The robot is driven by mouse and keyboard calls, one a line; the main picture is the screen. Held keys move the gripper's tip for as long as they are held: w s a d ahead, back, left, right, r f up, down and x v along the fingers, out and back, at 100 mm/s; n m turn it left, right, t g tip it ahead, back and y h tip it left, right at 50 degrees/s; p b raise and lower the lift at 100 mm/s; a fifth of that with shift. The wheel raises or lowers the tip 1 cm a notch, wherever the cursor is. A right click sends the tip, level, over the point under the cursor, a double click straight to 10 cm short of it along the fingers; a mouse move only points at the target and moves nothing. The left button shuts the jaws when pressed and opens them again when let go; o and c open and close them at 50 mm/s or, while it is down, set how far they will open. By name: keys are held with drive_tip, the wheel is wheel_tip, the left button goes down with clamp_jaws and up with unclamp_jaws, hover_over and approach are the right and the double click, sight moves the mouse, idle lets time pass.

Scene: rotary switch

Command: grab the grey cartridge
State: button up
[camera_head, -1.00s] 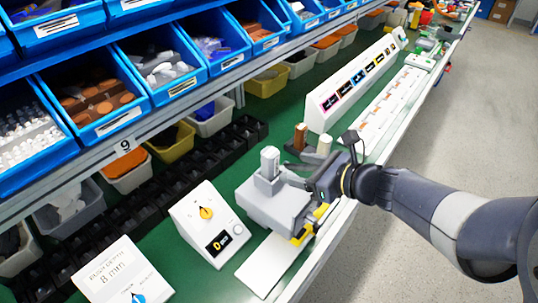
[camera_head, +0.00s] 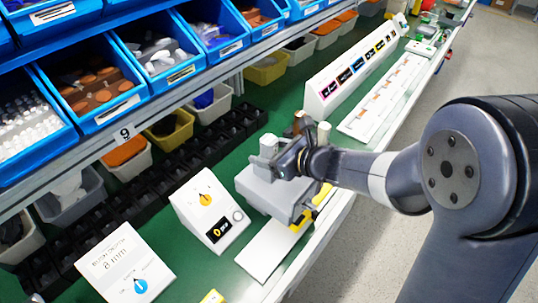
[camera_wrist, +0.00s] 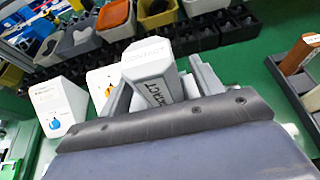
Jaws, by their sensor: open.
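The grey cartridge (camera_head: 268,145) stands upright in the grey machine (camera_head: 262,190) on the green bench. In the wrist view the cartridge (camera_wrist: 148,60) has a lettered top reading CONTACT and lettering on its side. My gripper (camera_head: 280,163) is at the cartridge, coming from the right. In the wrist view its open fingers lie on either side of the cartridge, the right one close to it; I cannot tell whether either touches. The cartridge's lower part is hidden by my gripper.
A brown cartridge (camera_head: 299,122) and a cream one (camera_head: 323,134) stand just behind my gripper. A white box with an orange dial (camera_head: 208,212) is left of the machine. Another box with a blue dial (camera_head: 126,264) stands at the front left. Blue bins (camera_head: 95,92) overhang the bench.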

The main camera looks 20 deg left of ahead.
drive_tip(key=shift+c, duration=0.3)
drive_tip(key=c, duration=1.1)
